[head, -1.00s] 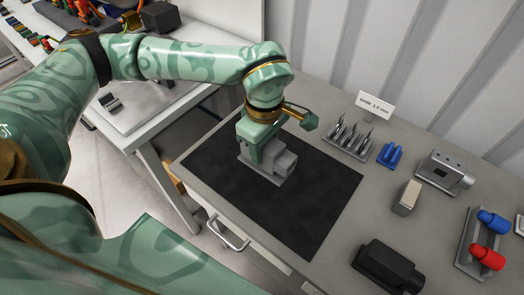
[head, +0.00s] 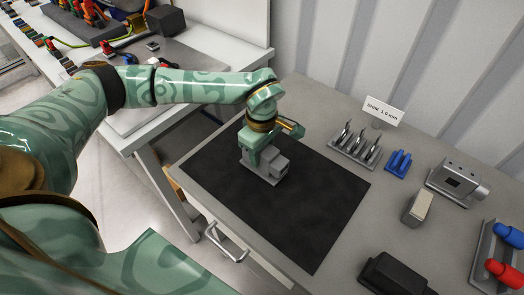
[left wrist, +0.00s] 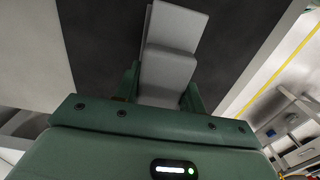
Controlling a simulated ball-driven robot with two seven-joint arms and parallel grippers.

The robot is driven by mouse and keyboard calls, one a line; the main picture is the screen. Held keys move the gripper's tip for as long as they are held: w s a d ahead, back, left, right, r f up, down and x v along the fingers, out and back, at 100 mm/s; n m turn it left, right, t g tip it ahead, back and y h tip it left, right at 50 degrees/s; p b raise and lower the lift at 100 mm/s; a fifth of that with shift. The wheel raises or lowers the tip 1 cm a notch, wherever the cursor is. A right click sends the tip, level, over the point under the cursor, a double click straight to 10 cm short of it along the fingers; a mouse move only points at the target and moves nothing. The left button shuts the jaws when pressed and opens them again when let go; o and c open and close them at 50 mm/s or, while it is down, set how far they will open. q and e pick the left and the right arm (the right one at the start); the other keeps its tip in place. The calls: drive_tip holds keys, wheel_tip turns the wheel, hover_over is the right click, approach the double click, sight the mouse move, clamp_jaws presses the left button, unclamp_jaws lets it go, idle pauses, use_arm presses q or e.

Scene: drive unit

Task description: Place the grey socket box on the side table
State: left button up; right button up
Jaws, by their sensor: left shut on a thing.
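The grey socket box (head: 276,168) is a blocky grey piece on a flat plate. It is over the black mat (head: 308,218), close to the mat's back edge. My left gripper (head: 262,152) comes down from above and is shut on it. I cannot tell whether the box touches the mat. In the left wrist view the box (left wrist: 168,70) sits between the green fingers (left wrist: 160,95), with dark mat behind it. The fingertips are partly hidden by the box. My right gripper is not in view. I cannot tell which table is the side table.
The grey workbench (head: 335,105) carries the mat. To the right stand a tool rack (head: 355,146), a blue holder (head: 398,162), a metal unit (head: 457,182), a pale block (head: 417,208) and a black part (head: 393,275). A white table (head: 205,50) with a dark box (head: 166,20) is at left.

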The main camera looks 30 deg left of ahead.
use_arm(q)
drive_tip(key=o, duration=1.1)
drive_tip(key=shift+f, duration=0.15)
wheel_tip(320, 180, up, 11)
drive_tip(key=p, duration=0.2)
drive_tip(key=shift+p, duration=0.4)
drive_tip(key=shift+r, duration=0.7)
